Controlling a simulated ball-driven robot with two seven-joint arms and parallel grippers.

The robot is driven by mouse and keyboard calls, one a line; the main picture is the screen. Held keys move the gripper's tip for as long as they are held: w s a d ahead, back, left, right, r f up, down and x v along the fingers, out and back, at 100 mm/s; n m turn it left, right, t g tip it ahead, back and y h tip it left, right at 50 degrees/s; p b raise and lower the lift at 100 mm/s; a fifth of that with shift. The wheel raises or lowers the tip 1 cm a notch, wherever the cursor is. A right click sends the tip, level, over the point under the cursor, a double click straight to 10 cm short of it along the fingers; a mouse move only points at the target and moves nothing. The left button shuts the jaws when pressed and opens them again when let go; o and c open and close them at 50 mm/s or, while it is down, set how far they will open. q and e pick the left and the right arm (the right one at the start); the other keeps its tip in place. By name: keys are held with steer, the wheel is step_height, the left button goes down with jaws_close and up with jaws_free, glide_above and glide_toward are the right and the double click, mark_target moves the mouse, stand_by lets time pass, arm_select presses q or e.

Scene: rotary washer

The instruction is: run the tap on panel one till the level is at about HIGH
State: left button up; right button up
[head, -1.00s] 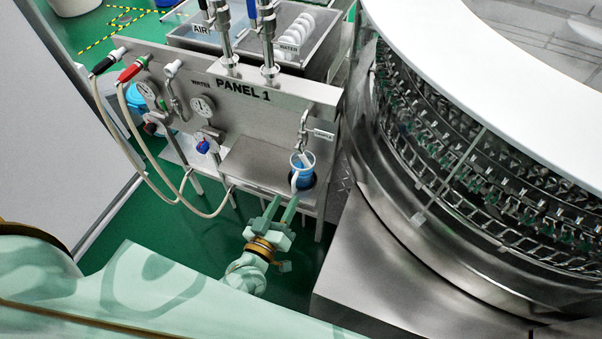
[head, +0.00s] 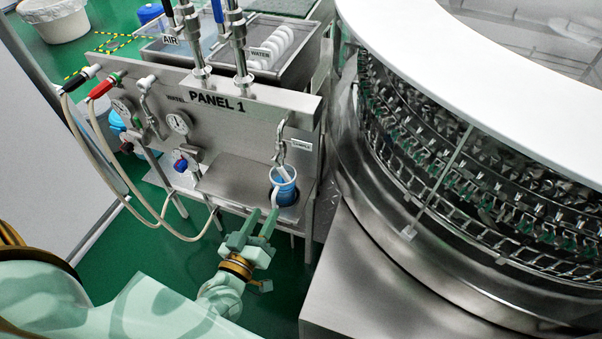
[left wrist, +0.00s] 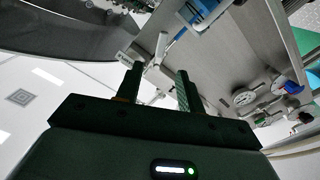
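The sample tap (head: 280,145) is on the right part of the steel front marked PANEL 1 (head: 217,101). I cannot read the level in the cup, nor tell whether water runs. My left gripper (head: 261,220) is just in front of and below the cup, fingers pointing up toward it. In the left wrist view my left gripper (left wrist: 157,88) has its fingers apart with nothing clearly between them. My right gripper is not in view.
Two gauges, one of them a round gauge (head: 179,123), and a blue-handled valve (head: 181,165) are left of the shelf. Pale hoses (head: 112,180) hang at the left. The large round washer (head: 400,180) stands close on the right. Green floor is clear below the panel.

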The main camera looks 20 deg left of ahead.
mark_target(283, 176)
arm_select(q)
steer(key=w, duration=0.5)
steer(key=w+a+b, duration=0.1)
steer(key=w, duration=0.4)
steer(key=w+b, duration=0.1)
steer(key=w, duration=0.4)
steer(key=shift+w+a, duration=0.15)
steer(key=shift+w, duration=0.05)
jaws_close()
